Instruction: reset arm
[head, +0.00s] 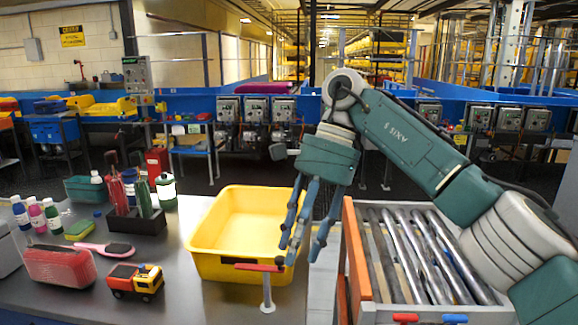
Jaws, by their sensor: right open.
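My right arm comes in from the right, and my right gripper (303,250) hangs with its fingers pointing down. The fingers are spread and nothing shows between them. They are in front of the right side of a yellow tray (215,262), which looks empty. I cannot tell whether the fingertips are over the tray or just beside it. The forearm passes above a roller conveyor (415,250) with an orange end panel. My left gripper is not in view.
A grey table at left holds a toy truck (136,281), red radio (60,265), pink hairbrush (105,249), several bottles, a green-lidded jar (166,190) and a dark holder (136,220).

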